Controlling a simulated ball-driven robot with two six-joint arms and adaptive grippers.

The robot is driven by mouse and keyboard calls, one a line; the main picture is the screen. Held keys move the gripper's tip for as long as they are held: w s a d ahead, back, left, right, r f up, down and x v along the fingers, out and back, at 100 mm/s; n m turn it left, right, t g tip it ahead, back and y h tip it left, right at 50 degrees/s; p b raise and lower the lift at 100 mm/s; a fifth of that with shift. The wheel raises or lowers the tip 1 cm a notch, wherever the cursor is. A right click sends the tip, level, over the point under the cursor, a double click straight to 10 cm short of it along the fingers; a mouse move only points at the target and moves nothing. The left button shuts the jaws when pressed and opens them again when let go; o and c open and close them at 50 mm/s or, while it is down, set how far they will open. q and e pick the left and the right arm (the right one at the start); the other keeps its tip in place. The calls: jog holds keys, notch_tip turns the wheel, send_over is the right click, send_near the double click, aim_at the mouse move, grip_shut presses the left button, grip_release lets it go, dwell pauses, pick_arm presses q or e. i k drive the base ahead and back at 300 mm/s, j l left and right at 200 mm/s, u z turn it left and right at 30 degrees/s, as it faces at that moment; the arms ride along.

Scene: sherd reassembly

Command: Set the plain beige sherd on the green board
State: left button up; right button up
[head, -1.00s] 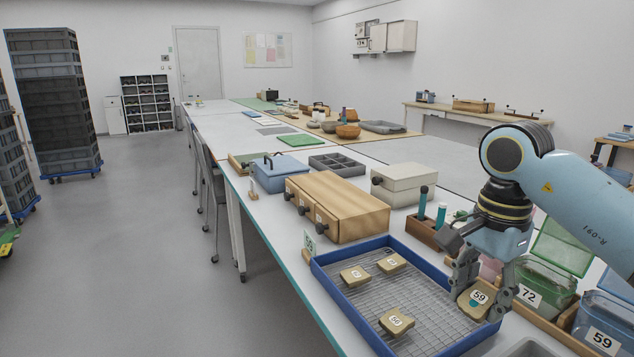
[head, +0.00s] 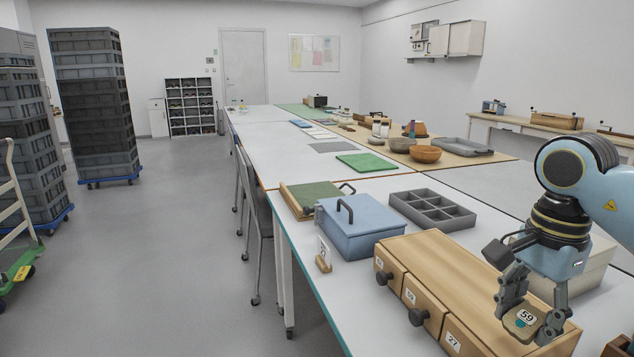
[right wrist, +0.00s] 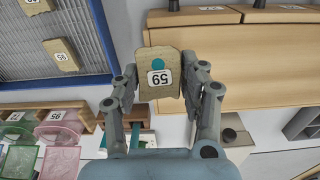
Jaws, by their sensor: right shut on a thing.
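My right gripper (head: 527,322) is shut on a beige sherd (head: 521,317) with a "59" label and a teal dot. It holds the sherd in front of the wooden drawer unit in the head view. In the right wrist view the sherd (right wrist: 161,76) sits between the two fingers. A green board (head: 315,196) with a wooden edge lies on the near table, beside the blue box. A flat green mat (head: 366,163) lies further back. My left gripper is not in view.
The blue lidded box (head: 358,226), grey divided tray (head: 432,209) and wooden drawer unit (head: 455,275) stand on the near table. The right wrist view shows a blue-rimmed tray (right wrist: 101,35) with other sherds.

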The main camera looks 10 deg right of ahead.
aim_at(310, 199)
jog(key=i+u, duration=0.1)
jog(key=i, duration=0.45)
jog(key=i+l+u, duration=0.1)
jog(key=i, duration=0.45)
jog(key=i+l+u, duration=0.1)
jog(key=i, duration=0.4)
jog(key=i+l+u, duration=0.1)
jog(key=i, duration=0.45)
jog(key=l, duration=0.1)
